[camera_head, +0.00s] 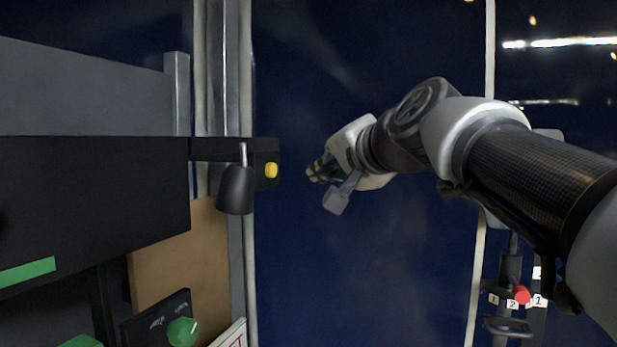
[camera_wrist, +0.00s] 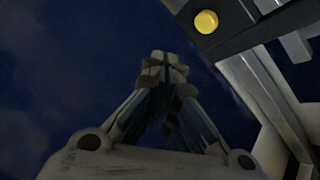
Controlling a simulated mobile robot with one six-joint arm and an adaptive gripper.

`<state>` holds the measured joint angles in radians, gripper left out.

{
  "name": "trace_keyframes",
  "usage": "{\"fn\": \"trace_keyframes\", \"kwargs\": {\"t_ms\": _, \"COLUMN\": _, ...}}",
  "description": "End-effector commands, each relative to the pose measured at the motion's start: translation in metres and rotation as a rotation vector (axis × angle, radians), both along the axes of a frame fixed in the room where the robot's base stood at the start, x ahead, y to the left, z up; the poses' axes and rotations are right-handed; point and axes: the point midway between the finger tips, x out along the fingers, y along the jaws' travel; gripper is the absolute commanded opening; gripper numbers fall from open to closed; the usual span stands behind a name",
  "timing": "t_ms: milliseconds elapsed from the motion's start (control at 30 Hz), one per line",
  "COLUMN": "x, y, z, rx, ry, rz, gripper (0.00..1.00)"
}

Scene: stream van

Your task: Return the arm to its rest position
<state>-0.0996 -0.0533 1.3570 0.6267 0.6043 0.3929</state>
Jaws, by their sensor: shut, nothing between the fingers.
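My arm reaches in from the right side of the head view. My gripper (camera_head: 318,172) is at mid-height near the picture's middle, in front of a dark blue panel and pointing left. In the wrist view the two fingers of my gripper (camera_wrist: 163,62) come together at their tips. It is shut and holds nothing. The gripper is apart from the black box with a yellow button (camera_head: 271,170) to its left. That yellow button also shows at the top right of the wrist view (camera_wrist: 206,21).
A dark lever (camera_head: 236,190) hangs beside the yellow button. A green knob (camera_head: 182,331) on a black panel is at lower left. A red knob (camera_head: 522,294) with numbered labels is at lower right, below my arm. The blue panel (camera_head: 350,270) below my gripper is clear.

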Motion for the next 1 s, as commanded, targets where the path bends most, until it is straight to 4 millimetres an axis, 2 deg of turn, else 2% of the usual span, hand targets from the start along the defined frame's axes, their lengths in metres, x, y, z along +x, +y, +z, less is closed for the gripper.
{"fn": "trace_keyframes", "kwargs": {"t_ms": 233, "x": 0.0, "y": 0.0, "z": -0.001, "rx": -0.001, "ry": 0.001, "rz": 0.001, "gripper": 0.0}}
{"fn": "trace_keyframes", "kwargs": {"t_ms": 267, "x": -0.001, "y": -0.001, "z": -0.004, "rx": -0.005, "ry": 0.003, "rz": 0.0, "gripper": 0.0}}
{"fn": "trace_keyframes", "kwargs": {"t_ms": 367, "x": -0.01, "y": -0.005, "z": -0.029, "rx": -0.042, "ry": 0.023, "rz": 0.0, "gripper": 0.0}}
{"fn": "trace_keyframes", "kwargs": {"t_ms": 467, "x": -0.029, "y": -0.014, "z": -0.082, "rx": -0.125, "ry": 0.066, "rz": 0.003, "gripper": 0.0}}
{"fn": "trace_keyframes", "kwargs": {"t_ms": 567, "x": -0.058, "y": -0.027, "z": -0.152, "rx": -0.236, "ry": 0.128, "rz": 0.014, "gripper": 0.0}}
{"fn": "trace_keyframes", "kwargs": {"t_ms": 600, "x": -0.071, "y": -0.033, "z": -0.181, "rx": -0.282, "ry": 0.154, "rz": 0.02, "gripper": 0.0}}
{"fn": "trace_keyframes", "kwargs": {"t_ms": 767, "x": -0.123, "y": -0.057, "z": -0.29, "rx": -0.453, "ry": 0.258, "rz": 0.053, "gripper": 0.0}}
{"fn": "trace_keyframes", "kwargs": {"t_ms": 800, "x": -0.137, "y": -0.062, "z": -0.317, "rx": -0.495, "ry": 0.286, "rz": 0.065, "gripper": 0.0}}
{"fn": "trace_keyframes", "kwargs": {"t_ms": 867, "x": -0.158, "y": -0.071, "z": -0.357, "rx": -0.555, "ry": 0.325, "rz": 0.082, "gripper": 0.0}}
{"fn": "trace_keyframes", "kwargs": {"t_ms": 1000, "x": -0.21, "y": -0.092, "z": -0.45, "rx": -0.687, "ry": 0.422, "rz": 0.129, "gripper": 0.0}}
